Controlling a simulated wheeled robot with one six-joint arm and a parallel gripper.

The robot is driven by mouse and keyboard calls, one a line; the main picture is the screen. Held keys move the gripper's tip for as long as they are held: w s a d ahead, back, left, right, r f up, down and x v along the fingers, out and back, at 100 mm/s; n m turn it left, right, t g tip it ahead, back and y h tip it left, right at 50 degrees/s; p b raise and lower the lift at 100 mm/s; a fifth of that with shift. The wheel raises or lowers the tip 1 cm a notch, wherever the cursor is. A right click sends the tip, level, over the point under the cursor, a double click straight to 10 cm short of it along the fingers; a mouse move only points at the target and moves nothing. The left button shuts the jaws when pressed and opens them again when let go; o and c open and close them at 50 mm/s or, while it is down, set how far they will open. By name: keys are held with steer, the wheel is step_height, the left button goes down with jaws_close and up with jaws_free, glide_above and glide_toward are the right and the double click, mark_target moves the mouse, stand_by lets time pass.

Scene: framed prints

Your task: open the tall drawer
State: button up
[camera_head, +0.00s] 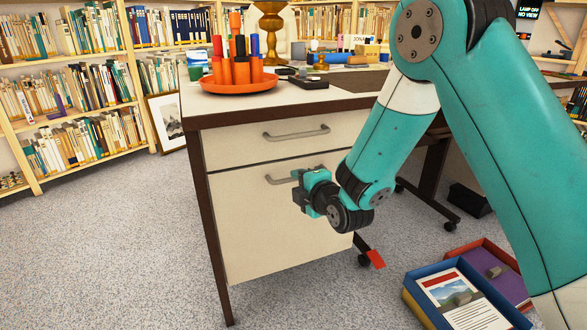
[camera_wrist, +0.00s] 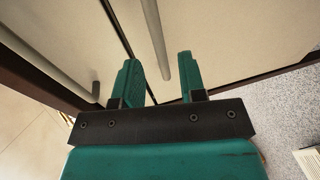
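The tall drawer (camera_head: 265,230) is the lower, cream front of the desk and looks shut. Its grey bar handle (camera_head: 280,181) is partly hidden behind my gripper (camera_head: 302,188). In the wrist view, my gripper (camera_wrist: 158,62) is open, its two teal fingers apart. The tall drawer's handle (camera_wrist: 154,30) runs between the fingers, with visible space on both sides. The left finger lies near the dark gap between the two drawer fronts.
A shallower drawer (camera_head: 235,145) with its own handle (camera_head: 297,134) is above; that handle also shows in the wrist view (camera_wrist: 45,55). An orange pen tray (camera_head: 238,84) stands on the desk (camera_head: 300,98). Boxes with prints (camera_head: 470,295) lie at lower right. Carpet in front is clear.

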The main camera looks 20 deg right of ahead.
mark_target(294, 180)
steer(key=shift+x, duration=2.05)
jaws_close()
